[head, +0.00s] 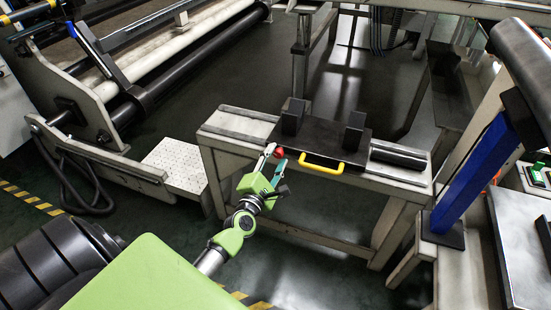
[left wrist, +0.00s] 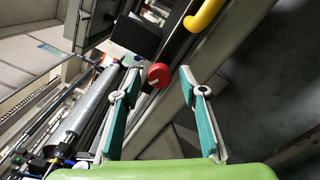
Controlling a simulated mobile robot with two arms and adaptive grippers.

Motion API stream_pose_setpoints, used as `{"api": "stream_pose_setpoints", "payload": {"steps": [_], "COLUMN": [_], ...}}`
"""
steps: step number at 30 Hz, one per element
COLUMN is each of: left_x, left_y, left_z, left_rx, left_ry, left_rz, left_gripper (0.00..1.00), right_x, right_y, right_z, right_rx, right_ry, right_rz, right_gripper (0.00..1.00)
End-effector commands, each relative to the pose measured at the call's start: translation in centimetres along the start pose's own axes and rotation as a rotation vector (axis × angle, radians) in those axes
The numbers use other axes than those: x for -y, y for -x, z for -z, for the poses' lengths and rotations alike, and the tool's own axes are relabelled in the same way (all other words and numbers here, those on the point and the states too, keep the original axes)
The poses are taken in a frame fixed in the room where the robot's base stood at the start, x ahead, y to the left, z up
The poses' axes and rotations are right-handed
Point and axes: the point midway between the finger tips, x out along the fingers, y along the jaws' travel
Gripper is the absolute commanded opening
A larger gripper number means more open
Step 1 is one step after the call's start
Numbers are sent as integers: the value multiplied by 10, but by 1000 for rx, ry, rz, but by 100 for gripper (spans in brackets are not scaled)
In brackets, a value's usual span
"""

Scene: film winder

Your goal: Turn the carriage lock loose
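A round red knob, which looks like the carriage lock (head: 279,152), sits at the front left of the dark carriage (head: 322,138) on the bench. The red knob also shows in the left wrist view (left wrist: 159,75). My left gripper (head: 274,157) is open at the knob. In the left wrist view its two teal-padded fingers (left wrist: 160,72) stand apart on either side of the knob, with gaps showing. I cannot tell whether the knob lies fully between the tips or just beyond them. My right gripper is not in view.
A yellow handle (head: 322,167) projects from the carriage's front edge, close to the right of my gripper; it also shows in the left wrist view (left wrist: 204,15). Two dark upright blocks stand on the carriage. A blue post (head: 475,172) stands at right. Floor before the bench is clear.

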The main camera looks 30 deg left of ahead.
Motion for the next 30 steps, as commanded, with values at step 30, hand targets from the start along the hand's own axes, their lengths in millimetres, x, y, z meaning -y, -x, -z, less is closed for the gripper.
{"api": "stream_pose_setpoints", "payload": {"steps": [30], "left_x": [0], "left_y": [120], "left_z": [0], "left_rx": [0], "left_ry": [-1], "left_rz": [0], "left_gripper": [38], "right_x": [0], "right_y": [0], "right_z": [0], "right_rx": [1], "right_ry": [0], "right_rz": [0], "right_gripper": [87]}}
